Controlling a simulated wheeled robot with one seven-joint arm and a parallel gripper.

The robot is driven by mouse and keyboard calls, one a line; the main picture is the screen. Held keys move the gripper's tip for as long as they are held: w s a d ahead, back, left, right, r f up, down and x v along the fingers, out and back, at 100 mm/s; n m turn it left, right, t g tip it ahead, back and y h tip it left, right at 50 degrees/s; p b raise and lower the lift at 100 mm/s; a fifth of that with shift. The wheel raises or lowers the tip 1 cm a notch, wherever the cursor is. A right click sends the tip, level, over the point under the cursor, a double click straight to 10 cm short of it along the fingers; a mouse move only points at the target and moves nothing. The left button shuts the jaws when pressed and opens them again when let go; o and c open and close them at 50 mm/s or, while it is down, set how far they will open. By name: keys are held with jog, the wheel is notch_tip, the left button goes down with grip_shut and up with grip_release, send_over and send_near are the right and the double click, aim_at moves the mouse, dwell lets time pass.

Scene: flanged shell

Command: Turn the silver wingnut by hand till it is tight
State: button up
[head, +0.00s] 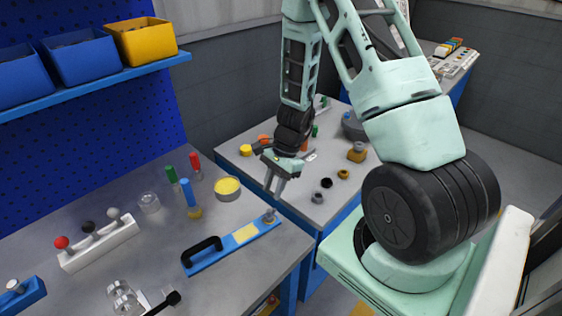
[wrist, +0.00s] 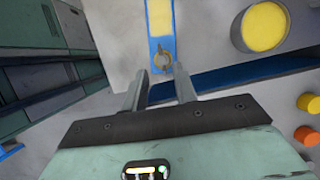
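A small grey-looking wingnut (head: 269,214) stands at the right end of a long blue plate (head: 212,255) on the near workbench. It also shows in the wrist view (wrist: 162,61), just beyond and between my fingertips, on the plate's near end. The fingers look clear of the wingnut; the exact height gap is hard to tell.
The plate carries a black handle (head: 203,246) and a yellow label (head: 245,233). A white block with several knobs (head: 98,243) is at left. A second bench (head: 300,198) holds small parts.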

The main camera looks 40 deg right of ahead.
jog(key=v, duration=0.8)
jog(key=shift+r, duration=0.2)
jog(key=a+r+n+b, duration=0.1)
jog(key=a+r+n, duration=0.2)
jog(key=a+n, duration=0.5)
jog(key=s+a+r+n+h+b, duration=0.1)
jog(key=s+a+r+n+h, duration=0.1)
jog(key=s+a+n, duration=0.7)
jog(key=s+a+r+n+h+b, duration=0.1)
jog(key=s+a+r+n, duration=0.4)
jog(key=s+a+n, duration=0.3)
jog(key=a+n, duration=0.1)
jog(key=a, duration=0.2)
jog(key=shift+s+h+b, duration=0.35)
jog(key=shift+h, duration=0.05)
